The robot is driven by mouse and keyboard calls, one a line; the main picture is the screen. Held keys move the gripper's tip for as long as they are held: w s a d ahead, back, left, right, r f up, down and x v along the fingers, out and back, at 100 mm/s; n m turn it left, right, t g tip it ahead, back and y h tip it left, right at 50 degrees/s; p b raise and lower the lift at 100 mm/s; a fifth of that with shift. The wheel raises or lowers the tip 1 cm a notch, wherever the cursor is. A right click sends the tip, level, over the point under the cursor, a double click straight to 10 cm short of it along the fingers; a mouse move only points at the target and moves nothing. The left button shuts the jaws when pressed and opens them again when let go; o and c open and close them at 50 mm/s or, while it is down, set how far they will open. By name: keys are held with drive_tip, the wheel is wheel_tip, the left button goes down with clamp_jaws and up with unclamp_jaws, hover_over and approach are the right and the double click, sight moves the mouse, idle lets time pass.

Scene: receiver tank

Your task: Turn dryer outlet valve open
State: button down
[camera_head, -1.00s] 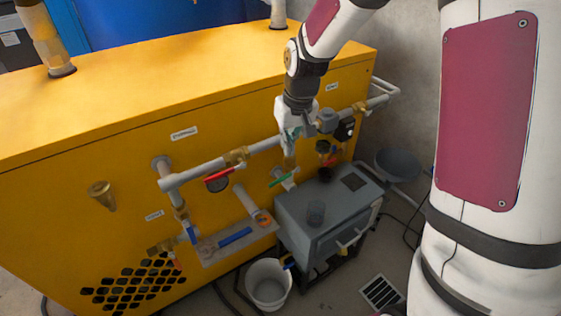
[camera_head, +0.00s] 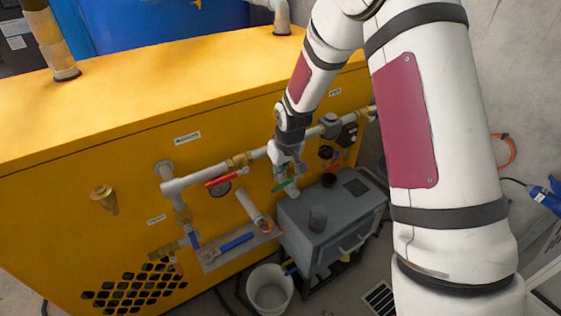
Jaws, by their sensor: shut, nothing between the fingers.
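Several lever valves sit on the pipework of the yellow machine. The small labels are too blurred to read, so I cannot tell which valve is the dryer outlet valve. A red lever (camera_head: 225,177) lies along the upper pipe on a brass valve (camera_head: 238,160). A blue lever (camera_head: 193,239) hangs at the lower left pipe. A green lever (camera_head: 283,186) is just below my gripper. Another red lever (camera_head: 335,166) is to its right. My gripper (camera_head: 291,176) points down in front of the upper pipe, shut and empty. Contact with the pipe or green lever is unclear.
The yellow machine (camera_head: 130,165) fills the left. A grey box (camera_head: 300,240) stands below my gripper, with a white bucket (camera_head: 270,288) to its left. A small shelf (camera_head: 212,262) holds a blue-handled tool (camera_head: 236,243). My arm covers the right side.

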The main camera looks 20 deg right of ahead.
drive_tip(key=shift+f, duration=0.65)
drive_tip(key=shift+w+f+b, duration=0.1)
drive_tip(key=shift+f+b, duration=0.1)
drive_tip(key=shift+b, duration=0.25)
